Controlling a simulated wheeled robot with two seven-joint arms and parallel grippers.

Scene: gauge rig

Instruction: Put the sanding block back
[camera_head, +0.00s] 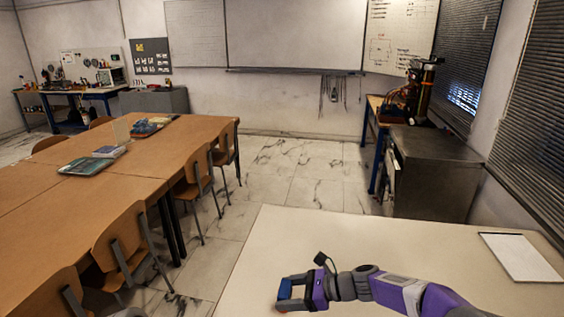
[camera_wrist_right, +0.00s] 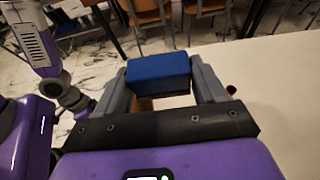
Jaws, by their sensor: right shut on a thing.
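The sanding block appears to be the blue block (camera_wrist_right: 158,70) between the fingers of my right gripper (camera_wrist_right: 160,84) in the right wrist view. Both fingers press on its ends. A strip of brown shows below its blue face. In the head view my right gripper (camera_head: 288,291) is at the left edge of the pale table (camera_head: 330,240), with the blue block (camera_head: 284,288) at its tips. I cannot tell how high it is above the tabletop.
A white sheet or pad (camera_head: 521,256) lies on the pale table at the right. The middle of that table is clear. Wooden tables (camera_head: 180,150) with chairs (camera_head: 125,255) stand at the left. A small dark round thing (camera_wrist_right: 231,90) shows beside the right finger.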

